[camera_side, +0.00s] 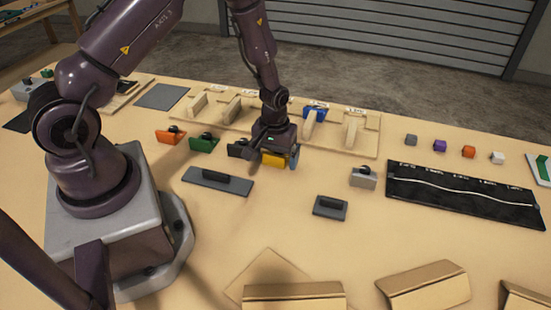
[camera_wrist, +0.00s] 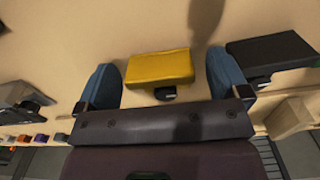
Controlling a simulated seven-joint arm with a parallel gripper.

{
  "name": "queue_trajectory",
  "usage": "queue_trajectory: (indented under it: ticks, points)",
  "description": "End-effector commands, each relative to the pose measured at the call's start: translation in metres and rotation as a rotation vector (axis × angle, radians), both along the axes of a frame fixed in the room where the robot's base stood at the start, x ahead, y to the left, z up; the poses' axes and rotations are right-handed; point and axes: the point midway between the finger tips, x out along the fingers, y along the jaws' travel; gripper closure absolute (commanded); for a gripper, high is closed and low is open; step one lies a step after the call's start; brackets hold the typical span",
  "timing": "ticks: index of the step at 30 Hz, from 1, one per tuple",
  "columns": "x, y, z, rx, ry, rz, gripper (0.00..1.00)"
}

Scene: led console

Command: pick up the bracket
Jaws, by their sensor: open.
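My gripper (camera_side: 275,157) is low over the table in the side view, at the right end of a row of coloured pieces. In the wrist view its two blue fingers (camera_wrist: 161,62) stand apart, open. A yellow piece (camera_wrist: 160,67) with a small black knob lies between them, with a gap at each side. The yellow piece also shows in the side view (camera_side: 273,160), partly hidden by my gripper. I cannot tell for certain which thing is the bracket.
A black piece (camera_wrist: 272,52) lies close beside the right finger. Green (camera_side: 204,144) and orange (camera_side: 169,136) pieces stand further left. A wooden board (camera_side: 372,146) with upright wooden parts is behind. Grey pads (camera_side: 217,181) lie in front. A dark panel (camera_side: 465,194) is right.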

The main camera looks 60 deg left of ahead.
Motion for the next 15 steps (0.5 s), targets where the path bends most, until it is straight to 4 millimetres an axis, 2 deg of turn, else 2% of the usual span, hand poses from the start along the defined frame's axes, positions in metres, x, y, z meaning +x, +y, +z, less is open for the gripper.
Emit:
queue_trajectory:
  ticks: [4,11,15]
  points:
    - [0.0001,0.0000,0.0003,0.000,0.000,0.000,0.09]
    - [0.0001,-0.0001,0.0005,0.000,0.000,0.000,0.62]
    - [0.0001,0.0000,0.0007,0.001,-0.001,0.000,0.63]
